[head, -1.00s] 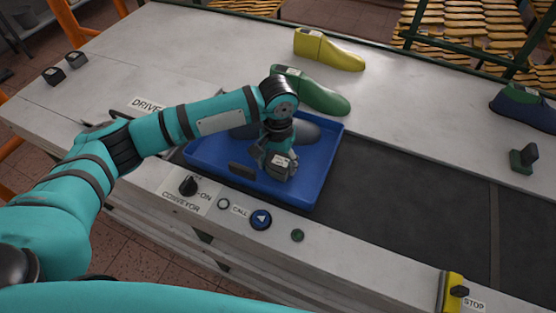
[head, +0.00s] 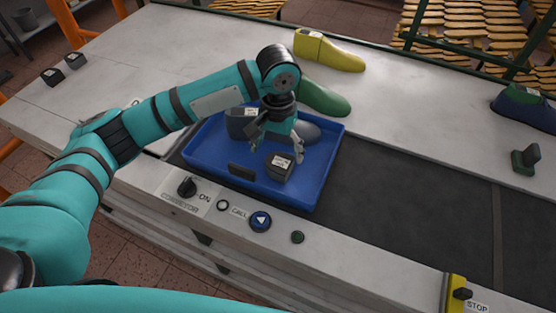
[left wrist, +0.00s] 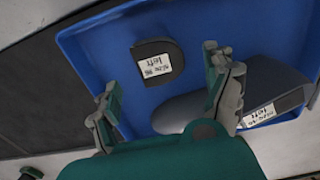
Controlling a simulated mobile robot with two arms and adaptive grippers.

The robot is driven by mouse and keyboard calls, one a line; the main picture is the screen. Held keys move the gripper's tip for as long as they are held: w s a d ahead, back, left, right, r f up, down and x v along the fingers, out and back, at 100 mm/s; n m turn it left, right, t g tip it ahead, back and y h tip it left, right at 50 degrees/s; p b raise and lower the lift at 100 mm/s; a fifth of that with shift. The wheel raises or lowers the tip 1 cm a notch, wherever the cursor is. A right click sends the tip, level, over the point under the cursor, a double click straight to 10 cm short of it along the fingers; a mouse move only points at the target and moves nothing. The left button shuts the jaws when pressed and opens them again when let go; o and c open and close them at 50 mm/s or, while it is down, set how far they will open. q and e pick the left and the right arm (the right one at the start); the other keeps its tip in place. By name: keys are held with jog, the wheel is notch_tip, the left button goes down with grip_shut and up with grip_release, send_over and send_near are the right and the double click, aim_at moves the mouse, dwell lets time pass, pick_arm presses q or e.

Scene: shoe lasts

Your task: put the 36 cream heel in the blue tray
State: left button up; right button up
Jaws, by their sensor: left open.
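A small dark heel with a cream label (head: 279,167) rests flat in the front part of the blue tray (head: 318,180). It also shows in the left wrist view (left wrist: 157,62), where the label seems to read 36 and left. My left gripper (head: 281,149) is open and empty above the tray, just above and behind this heel, with a clear gap. A dark grey shoe last (head: 307,132) lies behind in the same tray, partly hidden by the gripper. My right gripper is not in view.
A green last (head: 325,99) and a yellow last (head: 328,50) lie behind the tray. Two dark heels (head: 75,61) sit at the far left. A dark green piece (head: 525,159) stands at right. The belt (head: 410,190) right of the tray is clear.

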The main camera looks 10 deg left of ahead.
aim_at(278, 162)
pick_arm(q)
notch_tip(278, 162, up, 6)
jog(key=shift+b, duration=0.3)
jog(key=shift+r, duration=0.1)
dwell(0.4)
